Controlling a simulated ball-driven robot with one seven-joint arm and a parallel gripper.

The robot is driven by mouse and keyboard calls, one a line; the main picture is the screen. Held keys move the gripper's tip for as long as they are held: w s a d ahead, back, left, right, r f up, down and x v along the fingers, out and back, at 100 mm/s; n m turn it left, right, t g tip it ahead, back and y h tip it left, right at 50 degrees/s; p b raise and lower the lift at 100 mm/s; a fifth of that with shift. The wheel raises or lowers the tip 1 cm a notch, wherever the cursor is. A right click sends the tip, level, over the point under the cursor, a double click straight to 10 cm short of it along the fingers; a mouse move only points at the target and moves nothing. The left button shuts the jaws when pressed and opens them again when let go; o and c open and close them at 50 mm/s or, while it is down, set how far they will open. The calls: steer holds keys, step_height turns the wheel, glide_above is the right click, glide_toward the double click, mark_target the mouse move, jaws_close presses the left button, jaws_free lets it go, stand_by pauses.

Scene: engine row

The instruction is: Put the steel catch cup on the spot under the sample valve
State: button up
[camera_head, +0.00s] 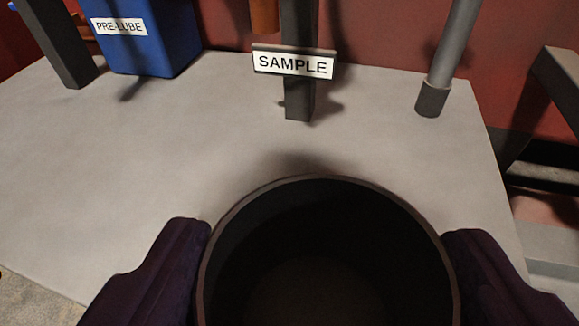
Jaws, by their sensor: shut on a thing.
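The catch cup (325,192) is a wide, dark, round open vessel that fills the lower middle of the view. My gripper (328,262) is shut on it, with one dark purple finger against each side. The cup looks empty inside, and its lower part is cut off by the frame. A SAMPLE sign (293,64) hangs on a dark post (299,105) beyond the cup. An orange-brown part (265,16) shows at the top beside the post. The valve itself and any marked spot cannot be made out.
A pale grey slab (150,150) lies beneath, with clear room between cup and post. A blue PRE-LUBE box (150,45) and a dark post (58,45) stand at left. A grey pipe (446,55) rises at right, with dark framework (558,75) beyond the slab's edge.

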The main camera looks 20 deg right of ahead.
mark_target(279, 202)
steer(key=b+x, duration=0.2)
steer(key=b, duration=0.1)
steer(key=a+b+x, duration=0.1)
steer(key=b+x, duration=0.1)
steer(key=b, duration=0.1)
steer(key=b+x, duration=0.2)
steer(key=x, duration=0.1)
steer(key=shift+w+a+r+b, duration=0.15)
steer(key=shift+w+r+b, duration=0.1)
steer(key=shift+w+b, duration=0.15)
steer(key=shift+w+a+b+x, duration=0.1)
steer(key=shift+a+b+x, duration=0.3)
steer(key=shift+x, duration=1.05)
steer(key=shift+w+a+b+x, duration=0.15)
steer(key=shift+b+x, duration=0.35)
steer(key=shift+x, duration=1)
steer(key=shift+w+a+b+x, duration=0.1)
steer(key=shift+a+b+x, duration=0.3)
steer(key=shift+x, duration=1.05)
steer(key=shift+d+f, duration=0.1)
steer(key=shift+d, duration=0.05)
